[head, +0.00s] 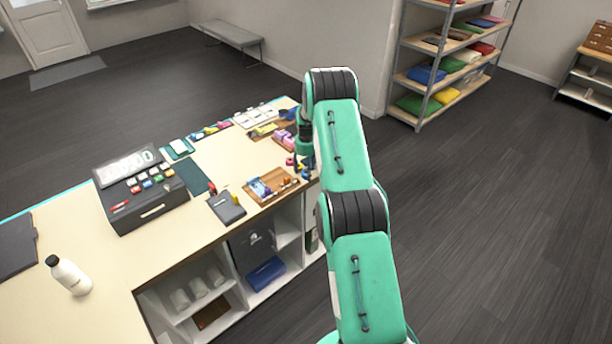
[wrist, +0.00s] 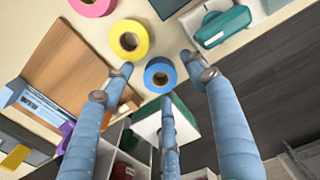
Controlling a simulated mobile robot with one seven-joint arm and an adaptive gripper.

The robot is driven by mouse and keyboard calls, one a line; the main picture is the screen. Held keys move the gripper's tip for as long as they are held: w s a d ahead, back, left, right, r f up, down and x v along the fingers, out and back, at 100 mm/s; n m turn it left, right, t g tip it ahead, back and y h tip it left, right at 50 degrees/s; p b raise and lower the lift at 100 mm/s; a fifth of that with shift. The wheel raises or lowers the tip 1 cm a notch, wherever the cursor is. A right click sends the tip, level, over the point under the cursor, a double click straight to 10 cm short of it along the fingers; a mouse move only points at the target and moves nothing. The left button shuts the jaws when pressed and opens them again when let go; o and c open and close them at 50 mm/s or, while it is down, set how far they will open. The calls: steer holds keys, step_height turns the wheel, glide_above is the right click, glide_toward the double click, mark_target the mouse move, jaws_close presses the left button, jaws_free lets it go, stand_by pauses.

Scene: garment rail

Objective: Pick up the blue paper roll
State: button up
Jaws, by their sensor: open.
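The blue paper roll (wrist: 160,86) is a ring with a tan core, lying near the edge of the counter in the wrist view. My gripper (wrist: 158,75) is open above it, with one finger to its left, one to its right and a third below it in the picture. The roll shows in the gap between the fingertips, and no finger visibly grips it. I cannot tell the exact height gap. In the head view, my arm covers most of the gripper and the roll is hard to make out.
A yellow roll (wrist: 129,54) lies close to the blue one, with a pink roll (wrist: 91,7) farther up-left. A teal object (wrist: 222,27) is at upper right, and a wooden tray (wrist: 70,72) at left. Open shelves sit below the counter (head: 170,243). Dark floor lies right.

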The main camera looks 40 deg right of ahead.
mark_target(306, 173)
steer(key=c, duration=1.1)
steer(key=shift+r, duration=0.2)
steer(key=shift+r, duration=0.9)
steer(key=shift+s+a+r+b, duration=0.1)
steer(key=shift+s+r+b, duration=0.05)
steer(key=shift+r, duration=0.2)
steer(key=shift+s+a+r+b, duration=0.1)
steer(key=shift+r+b, duration=0.05)
steer(key=shift+r, duration=0.2)
steer(key=shift+c, duration=0.4)
steer(key=s+a, duration=0.2)
steer(key=s, duration=0.2)
steer(key=s+a+r+b, duration=0.1)
steer(key=s+a, duration=0.2)
steer(key=s, duration=0.1)
steer(key=s+a, duration=0.3)
steer(key=s, duration=0.2)
steer(key=shift+a+r, duration=0.1)
steer(key=shift+r, duration=0.1)
steer(key=shift+c, duration=0.5)
